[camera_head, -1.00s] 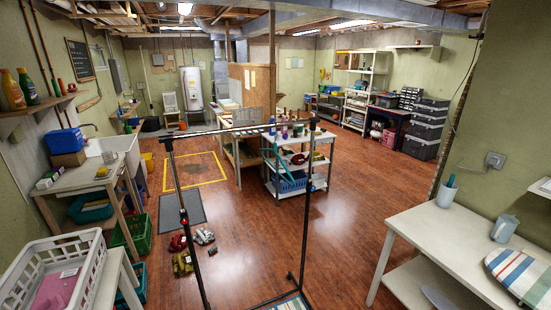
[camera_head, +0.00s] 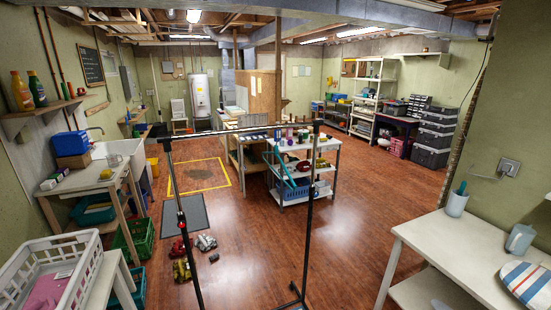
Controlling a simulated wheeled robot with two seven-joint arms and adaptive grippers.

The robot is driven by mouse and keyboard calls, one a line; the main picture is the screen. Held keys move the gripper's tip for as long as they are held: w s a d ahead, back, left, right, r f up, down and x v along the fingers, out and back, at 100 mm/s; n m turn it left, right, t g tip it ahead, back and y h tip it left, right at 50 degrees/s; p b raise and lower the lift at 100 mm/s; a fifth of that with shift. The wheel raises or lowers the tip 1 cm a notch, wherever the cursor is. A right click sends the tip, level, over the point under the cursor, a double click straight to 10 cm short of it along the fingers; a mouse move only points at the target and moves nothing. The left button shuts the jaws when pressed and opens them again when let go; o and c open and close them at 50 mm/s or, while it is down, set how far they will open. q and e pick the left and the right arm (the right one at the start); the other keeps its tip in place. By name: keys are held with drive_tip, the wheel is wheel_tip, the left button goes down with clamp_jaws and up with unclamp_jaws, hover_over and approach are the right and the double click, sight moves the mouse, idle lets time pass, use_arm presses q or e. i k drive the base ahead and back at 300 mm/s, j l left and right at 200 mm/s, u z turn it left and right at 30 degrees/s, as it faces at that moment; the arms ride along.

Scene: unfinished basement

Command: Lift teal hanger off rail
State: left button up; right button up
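The black clothes rail (camera_head: 225,132) stands in front of me, with its horizontal bar across the middle of the head view and a post at each side. The teal hanger (camera_head: 286,168) shows as a thin, slanted teal shape below the right half of the bar, seen nearly edge-on. Its hook is too small to make out clearly. It overlaps the white shelf cart behind it in the picture. Neither of my grippers is in view.
A white table (camera_head: 440,236) with a cup (camera_head: 457,203) is at the right. A white laundry basket (camera_head: 84,262) stands at the left front. Red and grey items (camera_head: 180,247) lie on the floor near the rail's left post. The wooden floor around the rail is mostly clear.

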sight(276, 153)
drive_tip(key=i+l+u, duration=0.25)
drive_tip(key=l, duration=0.35)
drive_tip(key=l+u, duration=0.25)
drive_tip(key=l, duration=0.35)
drive_tip(key=i+l+u, duration=0.1)
drive_tip(key=l+u, duration=0.15)
drive_tip(key=l, duration=0.45)
